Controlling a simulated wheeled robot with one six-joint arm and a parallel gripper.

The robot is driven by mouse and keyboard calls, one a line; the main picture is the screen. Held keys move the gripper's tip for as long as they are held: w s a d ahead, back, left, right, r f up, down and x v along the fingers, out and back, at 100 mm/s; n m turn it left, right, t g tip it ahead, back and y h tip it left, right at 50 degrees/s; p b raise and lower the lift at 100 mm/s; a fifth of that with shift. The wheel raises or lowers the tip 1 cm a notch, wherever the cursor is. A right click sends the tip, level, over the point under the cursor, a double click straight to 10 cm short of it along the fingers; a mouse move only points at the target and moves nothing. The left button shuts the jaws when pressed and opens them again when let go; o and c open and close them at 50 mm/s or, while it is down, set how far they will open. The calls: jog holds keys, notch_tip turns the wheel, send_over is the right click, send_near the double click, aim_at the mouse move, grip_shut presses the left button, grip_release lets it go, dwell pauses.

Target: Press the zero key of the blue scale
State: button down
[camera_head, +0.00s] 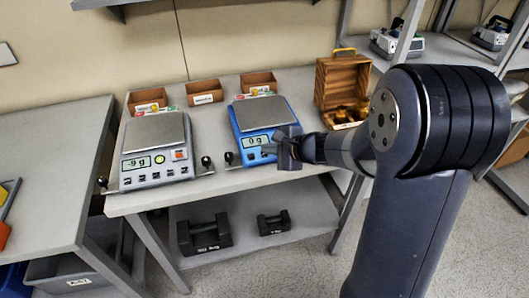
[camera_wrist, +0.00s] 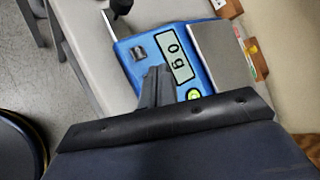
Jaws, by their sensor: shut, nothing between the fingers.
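The blue scale (camera_head: 239,131) stands on the bench with a grey pan and a lit display (camera_head: 256,141). In the wrist view the blue scale (camera_wrist: 127,47) appears turned, with its display (camera_wrist: 178,55) beyond my fingertips; I cannot read the digits surely. A round yellow-green key (camera_wrist: 194,94) shows close to the right of my fingers. My gripper (camera_head: 284,147) is shut and empty over the right front of the scale, and shows in the wrist view (camera_wrist: 158,72). The fingers hide part of the key panel; contact cannot be told.
Small cardboard boxes (camera_head: 204,91) line the back. A wooden box (camera_head: 337,81) stands at the right. Dumbbell-like weights (camera_head: 204,236) lie on the lower shelf.

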jog(key=shift+r, duration=0.1)
jog(key=r+p, duration=0.1)
jog(key=r, duration=0.1)
jog(key=s+r+p, duration=0.1)
jog(key=r+p, duration=0.1)
jog(key=shift+s+d+r, duration=0.15)
jog(key=shift+d+r, duration=0.05)
jog(key=shift+r, duration=0.2)
jog(key=shift+f, duration=0.15)
dwell(0.6)
jog(key=shift+a+f+p, duration=0.1)
jog(key=shift+f+p, duration=0.1)
jog(key=shift+p, duration=0.9)
jog(key=shift+s+d+r+p, duration=0.15)
jog(key=shift+r+p, duration=0.25)
jog(key=shift+r, duration=0.35)
jog(key=shift+s+r+p, duration=0.2)
jog(key=shift+r+p, duration=0.25)
jog(key=shift+r, duration=0.25)
jog(key=shift+s+d+r+p, duration=0.15)
jog(key=shift+r+p, duration=0.25)
jog(key=shift+r, duration=0.35)
jog(key=shift+a, duration=0.1)
